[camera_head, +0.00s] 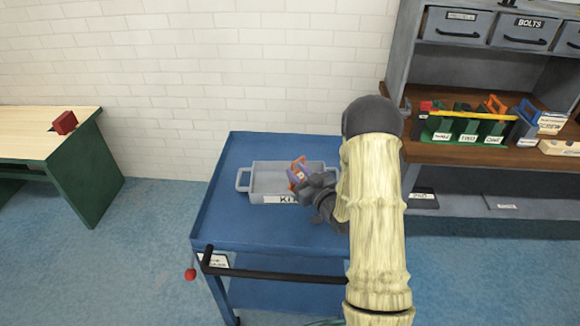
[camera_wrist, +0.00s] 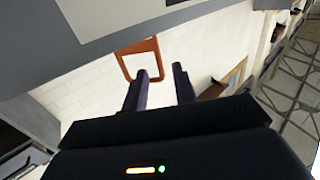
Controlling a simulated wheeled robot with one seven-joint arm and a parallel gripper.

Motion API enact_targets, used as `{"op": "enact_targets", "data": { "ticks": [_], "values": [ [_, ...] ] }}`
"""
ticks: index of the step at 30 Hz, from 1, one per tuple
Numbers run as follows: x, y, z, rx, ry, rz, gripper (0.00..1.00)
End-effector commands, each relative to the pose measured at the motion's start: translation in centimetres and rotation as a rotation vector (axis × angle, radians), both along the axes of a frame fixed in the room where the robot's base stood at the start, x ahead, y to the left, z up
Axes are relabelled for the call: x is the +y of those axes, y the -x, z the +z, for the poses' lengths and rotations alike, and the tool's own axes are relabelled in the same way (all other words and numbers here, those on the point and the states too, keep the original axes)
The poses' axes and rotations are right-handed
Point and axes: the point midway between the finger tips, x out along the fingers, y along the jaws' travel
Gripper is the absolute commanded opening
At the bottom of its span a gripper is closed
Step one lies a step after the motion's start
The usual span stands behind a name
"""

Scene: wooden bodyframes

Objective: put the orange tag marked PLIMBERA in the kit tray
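An orange tag (camera_head: 298,171), shaped like a loop, shows at the kit tray in the head view; I cannot read any lettering on it. The kit tray (camera_head: 262,182) is grey, with a handle at each end and a partly hidden white label on its front. My gripper (camera_head: 300,175) is over the tray's right part, right at the tag. In the wrist view, my gripper (camera_wrist: 160,75) has its two dark fingers apart with a clear gap.
The tray stands on a blue cart (camera_head: 235,225) with a black front rail (camera_head: 280,274). A wooden bench (camera_head: 475,158) at right holds green holders (camera_head: 465,125) and other parts. A wooden-topped table (camera_head: 40,125) with a red block (camera_head: 64,122) is at left. The cart's front left is clear.

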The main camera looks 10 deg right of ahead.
Motion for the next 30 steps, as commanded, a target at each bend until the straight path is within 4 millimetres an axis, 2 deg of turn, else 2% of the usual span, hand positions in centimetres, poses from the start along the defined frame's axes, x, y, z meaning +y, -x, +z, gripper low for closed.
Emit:
{"op": "enact_targets", "data": {
  "ticks": [6, 12, 30],
  "values": [
    [-1.6, 4.2, -0.1, 0.002, -0.002, -0.004, 0.28],
    [-2.3, 6.3, 0.0, 0.001, -0.001, -0.001, 0.28],
    [-2.4, 6.6, 0.0, 0.0, 0.0, 0.0, 0.28]
  ]
}}
